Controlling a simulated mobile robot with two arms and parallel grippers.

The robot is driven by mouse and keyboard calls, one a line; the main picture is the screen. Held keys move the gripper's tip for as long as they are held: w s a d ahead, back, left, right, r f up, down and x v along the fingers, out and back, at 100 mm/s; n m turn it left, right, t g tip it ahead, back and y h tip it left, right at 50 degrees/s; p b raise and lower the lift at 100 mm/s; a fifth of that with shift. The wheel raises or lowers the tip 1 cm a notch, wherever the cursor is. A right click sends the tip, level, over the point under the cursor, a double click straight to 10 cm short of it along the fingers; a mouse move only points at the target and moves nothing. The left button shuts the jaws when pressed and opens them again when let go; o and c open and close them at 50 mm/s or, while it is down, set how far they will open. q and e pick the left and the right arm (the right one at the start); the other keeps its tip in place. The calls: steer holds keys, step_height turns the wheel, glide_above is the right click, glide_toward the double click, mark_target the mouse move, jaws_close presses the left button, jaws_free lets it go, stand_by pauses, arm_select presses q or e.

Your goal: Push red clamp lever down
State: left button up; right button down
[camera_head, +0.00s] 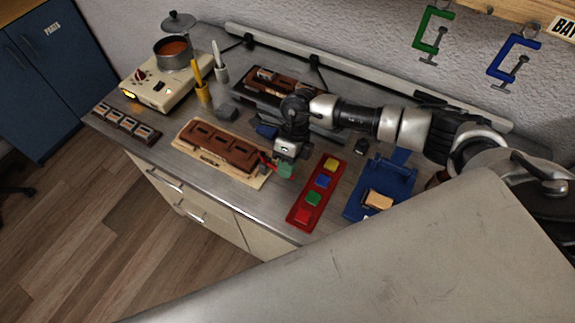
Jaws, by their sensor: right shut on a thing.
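The small red clamp lever (265,160) shows at the right end of the brown wooden piece (217,145), which lies on a pale board (208,158). A small green part (285,171) is just right of the lever, and I cannot tell how they join. My right gripper (277,160) points down at this spot, touching or very close to the lever. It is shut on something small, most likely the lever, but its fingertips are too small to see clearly. The lever's tilt is hard to tell. My left gripper is not in view.
A red tray (296,214) with coloured blocks and a blue fixture (355,206) stand to the right. A dark tray (254,94) lies behind. A cream heater (147,90) with a pot (174,57) and a dark slotted strip (126,124) are left.

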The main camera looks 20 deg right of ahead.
steer(key=shift+w+a+r+m+g+h+b, duration=0.2)
steer(key=shift+r+g+h+b, duration=0.2)
steer(key=shift+g, duration=0.15)
steer(key=shift+w+a+r+m+g+h+b, duration=0.1)
steer(key=shift+w+r+m+g+h+b, duration=0.1)
steer(key=shift+r+g+h+b, duration=0.25)
steer(key=shift+w+a+r+m+g+h+b, duration=0.2)
steer(key=shift+r+g+h+b, duration=0.25)
steer(key=shift+g+b, duration=0.3)
steer(key=shift+w+a+r+m+g+h+b, duration=0.1)
steer(key=shift+w+r+m+g+h+b, duration=0.15)
steer(key=shift+g+h+b, duration=0.35)
steer(key=shift+r, duration=0.1)
steer(key=c, duration=1.1)
jaws_free()
steer(key=shift+g, duration=0.25)
steer(key=shift+w+r+b, duration=0.15)
steer(key=shift+w+b, duration=0.1)
steer(key=shift+b, duration=0.05)
steer(key=b+v, duration=0.1)
steer(key=v, duration=0.9)
steer(key=shift+r, duration=0.15)
